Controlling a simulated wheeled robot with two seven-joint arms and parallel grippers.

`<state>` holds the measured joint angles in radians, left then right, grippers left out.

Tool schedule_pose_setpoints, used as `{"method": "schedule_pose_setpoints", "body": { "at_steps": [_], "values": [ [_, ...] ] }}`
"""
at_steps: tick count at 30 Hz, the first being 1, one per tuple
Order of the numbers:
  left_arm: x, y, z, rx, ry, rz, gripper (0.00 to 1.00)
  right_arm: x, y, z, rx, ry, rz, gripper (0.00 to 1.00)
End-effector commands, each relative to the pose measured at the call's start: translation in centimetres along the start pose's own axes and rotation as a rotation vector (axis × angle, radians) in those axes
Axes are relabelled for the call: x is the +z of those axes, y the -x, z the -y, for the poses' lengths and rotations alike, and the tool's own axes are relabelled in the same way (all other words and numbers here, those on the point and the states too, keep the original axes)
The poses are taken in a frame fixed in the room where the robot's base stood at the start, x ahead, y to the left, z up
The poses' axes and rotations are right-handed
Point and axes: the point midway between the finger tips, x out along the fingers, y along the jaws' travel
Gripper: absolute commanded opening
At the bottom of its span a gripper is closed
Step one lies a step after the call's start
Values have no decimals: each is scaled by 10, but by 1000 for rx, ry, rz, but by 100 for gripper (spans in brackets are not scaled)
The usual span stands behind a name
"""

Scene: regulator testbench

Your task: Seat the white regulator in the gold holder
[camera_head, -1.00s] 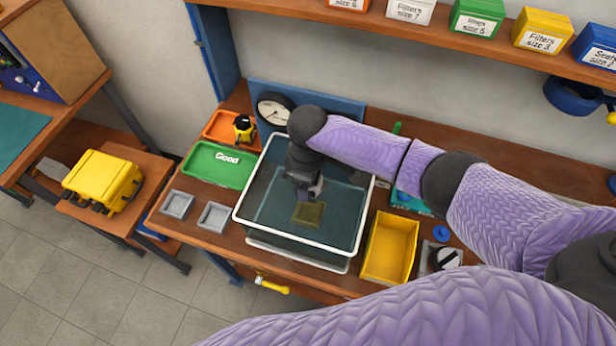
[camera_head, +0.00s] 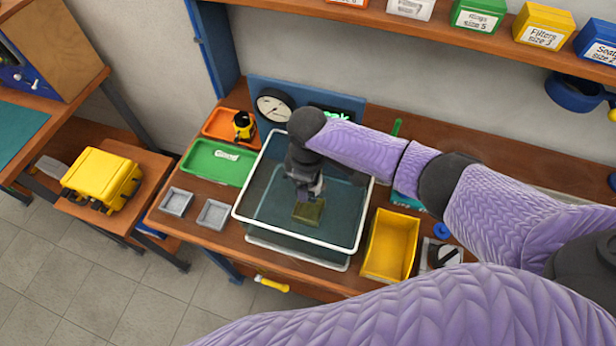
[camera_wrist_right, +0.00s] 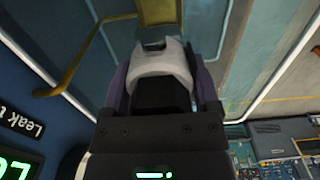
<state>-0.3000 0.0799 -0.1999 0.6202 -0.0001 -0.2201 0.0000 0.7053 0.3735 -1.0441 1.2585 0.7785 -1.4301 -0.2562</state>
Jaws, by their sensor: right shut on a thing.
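The white regulator (camera_wrist_right: 162,62) is between the fingers of my right gripper (camera_wrist_right: 165,85) in the right wrist view. My right gripper (camera_head: 310,190) reaches down into the tank in the head view and is shut on the regulator, which is mostly hidden there. The gold holder (camera_head: 308,212) is low in the tank, just below the gripper in the picture. In the right wrist view the gold holder (camera_wrist_right: 160,10) shows just beyond the regulator's far end. I cannot tell whether they touch. My left gripper is not in view.
The tank's white rim (camera_head: 300,241) surrounds the gripper. A green tray (camera_head: 215,165), two grey trays (camera_head: 212,214) and a yellow bin (camera_head: 390,246) flank it. A blue panel with a gauge (camera_head: 275,105) stands behind. A shelf (camera_head: 440,47) runs above.

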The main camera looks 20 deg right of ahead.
Motion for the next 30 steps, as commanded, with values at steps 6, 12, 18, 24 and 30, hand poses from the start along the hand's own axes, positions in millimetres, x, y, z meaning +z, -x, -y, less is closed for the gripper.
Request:
{"method": "schedule_pose_setpoints", "body": {
  "at_steps": [6,12,18,24,30],
  "values": [
    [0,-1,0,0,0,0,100,-1,-2,0,0,1,-1,0],
    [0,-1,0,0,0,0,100,0,-2,0,0,0,-1,0],
    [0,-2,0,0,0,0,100,0,-4,0,0,0,-1,0],
    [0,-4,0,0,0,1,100,0,-8,0,0,0,-1,0],
    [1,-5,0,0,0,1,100,0,-12,0,1,-1,-1,0]
  ]
}}
